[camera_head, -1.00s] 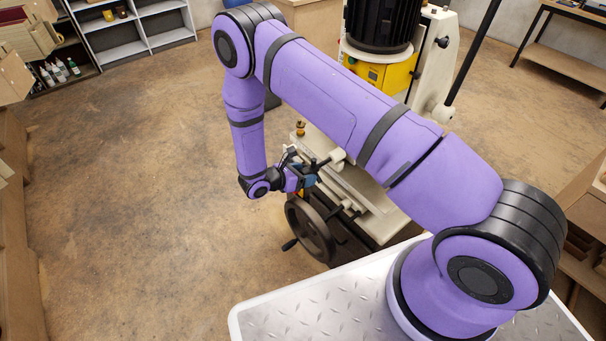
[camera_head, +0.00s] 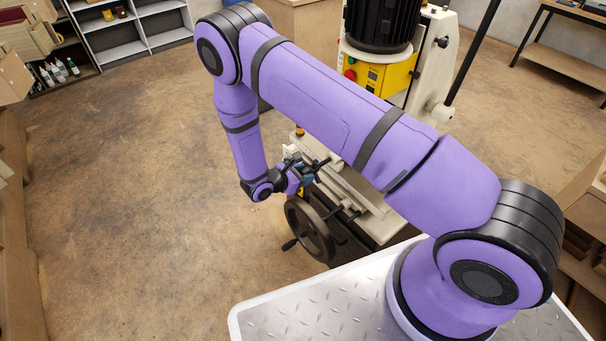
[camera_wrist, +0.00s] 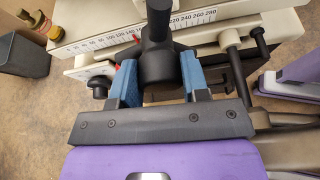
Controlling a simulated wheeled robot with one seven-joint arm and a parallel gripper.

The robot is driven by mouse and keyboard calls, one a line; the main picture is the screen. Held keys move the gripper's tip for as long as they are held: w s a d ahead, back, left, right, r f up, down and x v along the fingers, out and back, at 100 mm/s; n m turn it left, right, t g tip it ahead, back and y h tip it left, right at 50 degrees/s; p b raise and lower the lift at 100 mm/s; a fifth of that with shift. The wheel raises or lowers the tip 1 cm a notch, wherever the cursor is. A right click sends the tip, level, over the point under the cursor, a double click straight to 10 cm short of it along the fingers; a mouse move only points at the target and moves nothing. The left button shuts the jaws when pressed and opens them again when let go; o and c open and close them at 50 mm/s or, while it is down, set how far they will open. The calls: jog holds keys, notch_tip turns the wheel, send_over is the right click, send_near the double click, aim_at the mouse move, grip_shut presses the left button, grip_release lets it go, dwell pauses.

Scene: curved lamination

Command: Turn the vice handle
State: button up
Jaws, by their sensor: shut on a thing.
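The vice handle (camera_wrist: 156,28) is a black bar on a round black hub, in the upper middle of the wrist view. My gripper (camera_wrist: 161,75) has blue fingers on both sides of the hub and is shut on it. In the head view my gripper (camera_head: 305,174) is at the left end of the machine's table, above the large handwheel. The vice handle is small there and partly covered by the gripper. The vice body itself cannot be made out clearly.
A dark handwheel (camera_head: 311,229) with a crank knob is just below my gripper. The cream machine with its yellow control box (camera_head: 385,76) stands behind my arm. A ruled scale (camera_wrist: 190,20) runs along the machine table. The floor to the left is clear.

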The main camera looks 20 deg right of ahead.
jog(key=shift+m+t, duration=0.8)
jog(key=shift+m, duration=0.4)
jog(key=shift+s+a+y, duration=0.1)
jog(key=shift+y, duration=0.2)
jog(key=o, duration=0.9)
jog(key=v, duration=1.1)
jog(key=shift+f, duration=0.1)
